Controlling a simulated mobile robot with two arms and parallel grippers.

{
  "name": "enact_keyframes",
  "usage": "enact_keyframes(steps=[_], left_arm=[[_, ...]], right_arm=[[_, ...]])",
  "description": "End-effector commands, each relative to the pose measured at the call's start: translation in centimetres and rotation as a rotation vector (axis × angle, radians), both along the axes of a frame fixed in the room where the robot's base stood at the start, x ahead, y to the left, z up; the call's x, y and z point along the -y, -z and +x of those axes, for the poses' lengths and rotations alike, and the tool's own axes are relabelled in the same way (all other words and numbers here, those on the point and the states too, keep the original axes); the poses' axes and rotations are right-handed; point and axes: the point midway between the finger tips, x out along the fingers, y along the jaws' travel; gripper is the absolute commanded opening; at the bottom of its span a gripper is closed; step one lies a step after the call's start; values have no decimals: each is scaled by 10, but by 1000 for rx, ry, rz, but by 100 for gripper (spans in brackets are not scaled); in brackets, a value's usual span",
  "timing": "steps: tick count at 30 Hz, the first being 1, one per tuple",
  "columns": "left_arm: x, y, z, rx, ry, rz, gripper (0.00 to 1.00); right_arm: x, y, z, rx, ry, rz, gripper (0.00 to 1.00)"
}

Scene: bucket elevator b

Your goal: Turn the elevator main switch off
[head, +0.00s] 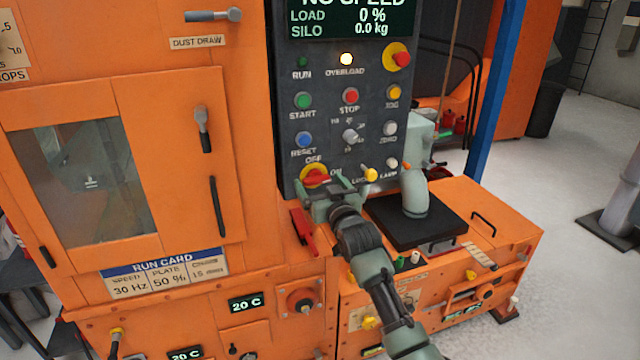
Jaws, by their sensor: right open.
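The elevator main switch (316,174) is a red rotary handle on a yellow round plate at the lower left of the dark control panel (325,120). An OFF label is above it and an ON label to its right. The red handle appears to lie roughly sideways, but its lower part is partly hidden by my gripper, so its exact setting is unclear. My right gripper (331,188) is open, just in front of and below the switch. Whether its fingers touch the handle cannot be told. My left gripper is not in view.
Above the switch are several buttons, a red emergency knob (400,58) and a lit overload lamp (347,59). A yellow lock knob (370,174) is close to the right. The orange cabinet (245,130) fills the left.

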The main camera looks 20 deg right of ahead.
Motion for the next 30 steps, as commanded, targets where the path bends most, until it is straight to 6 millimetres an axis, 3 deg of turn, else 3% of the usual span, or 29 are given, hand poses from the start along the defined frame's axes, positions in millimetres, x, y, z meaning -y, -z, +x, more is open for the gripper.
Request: enact_keyframes(steps=[6,8,13,23,30], left_arm=[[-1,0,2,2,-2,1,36],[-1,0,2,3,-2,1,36],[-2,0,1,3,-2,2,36],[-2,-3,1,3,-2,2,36],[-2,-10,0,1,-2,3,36]], right_arm=[[0,0,0,0,0,0,89],[0,0,0,0,0,0,75],[0,0,0,0,0,0,28],[0,0,0,1,0,-43,27],[0,-1,0,4,0,-187,27]])
